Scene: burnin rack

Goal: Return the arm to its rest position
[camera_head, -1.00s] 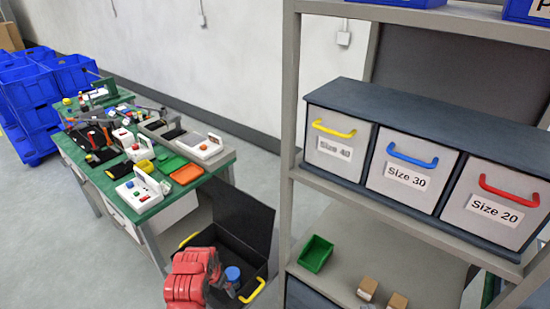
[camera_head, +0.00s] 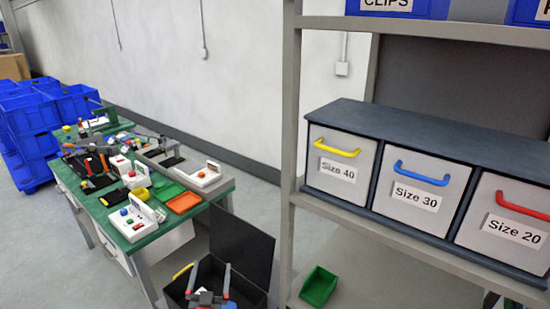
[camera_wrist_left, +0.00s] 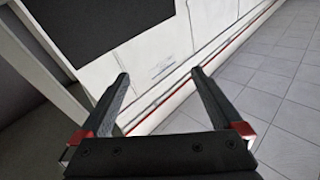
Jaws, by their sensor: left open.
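My left gripper (camera_head: 211,268) shows at the bottom edge of the head view, in front of the open black case (camera_head: 243,242). Its two fingers point up and stand apart, with nothing between them. The rest of that arm is cut off by the frame. In the left wrist view the two dark fingers (camera_wrist_left: 160,73) are spread wide and empty, with red parts at their bases. Behind them are a white wall and a grey tiled floor. I do not see my right gripper.
A shelf rack (camera_head: 292,140) on the right holds drawers labelled Size 40 (camera_head: 340,178), Size 30 (camera_head: 402,205) and Size 20 (camera_head: 500,238), and a green bin (camera_head: 319,287) below. A cluttered green workbench (camera_head: 215,188) and blue crates (camera_head: 30,125) stand left. Floor is clear behind the bench.

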